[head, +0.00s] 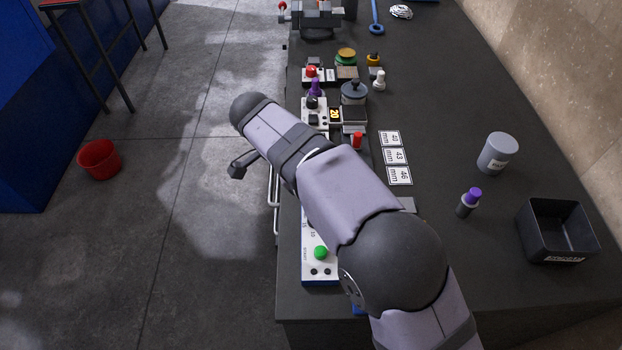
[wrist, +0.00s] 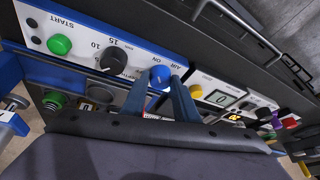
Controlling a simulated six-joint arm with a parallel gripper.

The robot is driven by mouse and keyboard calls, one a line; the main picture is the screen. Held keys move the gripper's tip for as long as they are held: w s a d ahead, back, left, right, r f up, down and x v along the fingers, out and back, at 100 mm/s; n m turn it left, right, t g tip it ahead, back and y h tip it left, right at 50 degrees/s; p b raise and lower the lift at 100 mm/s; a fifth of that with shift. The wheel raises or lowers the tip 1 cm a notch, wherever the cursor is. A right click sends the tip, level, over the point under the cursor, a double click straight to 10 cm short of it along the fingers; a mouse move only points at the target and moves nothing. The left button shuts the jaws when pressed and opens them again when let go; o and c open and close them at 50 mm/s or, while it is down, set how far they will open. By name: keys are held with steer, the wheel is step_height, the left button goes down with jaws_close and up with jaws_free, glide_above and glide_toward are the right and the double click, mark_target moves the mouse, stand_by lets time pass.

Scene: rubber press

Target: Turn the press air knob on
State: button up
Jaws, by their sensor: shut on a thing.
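The air knob (wrist: 160,76) is a round blue knob on the white control panel (wrist: 82,33), beside the AIR ON lettering in the wrist view. My gripper (wrist: 161,79) has its two blue fingers on either side of the knob and is shut on it. The knob's exact pointer angle is too small to read. In the head view, my arm covers the knob and my gripper; only part of the panel (head: 309,270) shows.
On the bench stand a grey jar (head: 497,153), a purple-capped bottle (head: 467,204) and a black bin (head: 536,239).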

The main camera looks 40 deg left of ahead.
steer(key=shift+r, duration=0.1)
stand_by(0.3)
steer(key=o, duration=1)
steer(key=shift+o, duration=0.2)
steer(key=v, duration=0.7)
steer(key=shift+b, duration=0.35)
steer(key=shift+a+r, duration=0.1)
steer(key=shift+r, duration=0.05)
